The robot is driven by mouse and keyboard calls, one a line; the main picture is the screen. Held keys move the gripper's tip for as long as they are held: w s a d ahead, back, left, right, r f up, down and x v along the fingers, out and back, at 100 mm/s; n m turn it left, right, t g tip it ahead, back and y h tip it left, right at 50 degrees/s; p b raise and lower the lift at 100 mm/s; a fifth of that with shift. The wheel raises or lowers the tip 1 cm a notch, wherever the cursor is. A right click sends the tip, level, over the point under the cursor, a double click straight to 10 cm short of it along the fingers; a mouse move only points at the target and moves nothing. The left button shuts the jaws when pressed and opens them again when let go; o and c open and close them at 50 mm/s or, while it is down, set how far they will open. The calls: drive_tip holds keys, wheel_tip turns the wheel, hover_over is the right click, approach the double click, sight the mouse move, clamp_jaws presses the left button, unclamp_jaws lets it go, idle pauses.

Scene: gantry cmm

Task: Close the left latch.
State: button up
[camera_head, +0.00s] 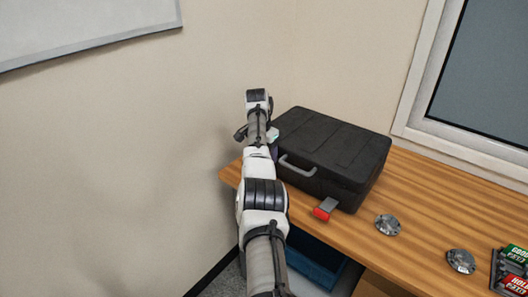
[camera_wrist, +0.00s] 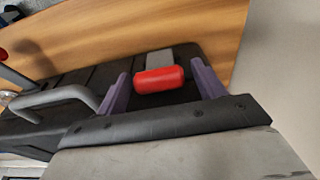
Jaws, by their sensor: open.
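The black case (camera_head: 330,150) lies on the wooden bench with its grey handle (camera_head: 297,166) facing me. The left latch (camera_wrist: 158,80) has a red grip on a grey plate and shows between my fingers in the wrist view. My gripper (camera_wrist: 160,72) is open, with one purple finger on each side of the red grip. Contact and the latch's exact angle cannot be told. In the head view my arm hides the left latch and most of my gripper. The right latch (camera_head: 325,209), also red and grey, sticks out from the case's front.
The wooden bench (camera_head: 428,215) carries two round metal parts (camera_head: 387,225) (camera_head: 460,261) and green and red labelled bins (camera_head: 513,268) at the right. The wall (camera_head: 130,150) is close on the left. The case handle (camera_wrist: 62,98) is near my gripper.

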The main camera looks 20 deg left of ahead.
wheel_tip(320, 180, up, 14)
drive_tip(key=s+b, duration=0.2)
drive_tip(key=shift+a+f+b, duration=0.25)
drive_tip(key=shift+a+b, duration=0.1)
drive_tip(key=shift+b, duration=0.05)
drive_tip(key=shift+w, duration=0.1)
idle(0.4)
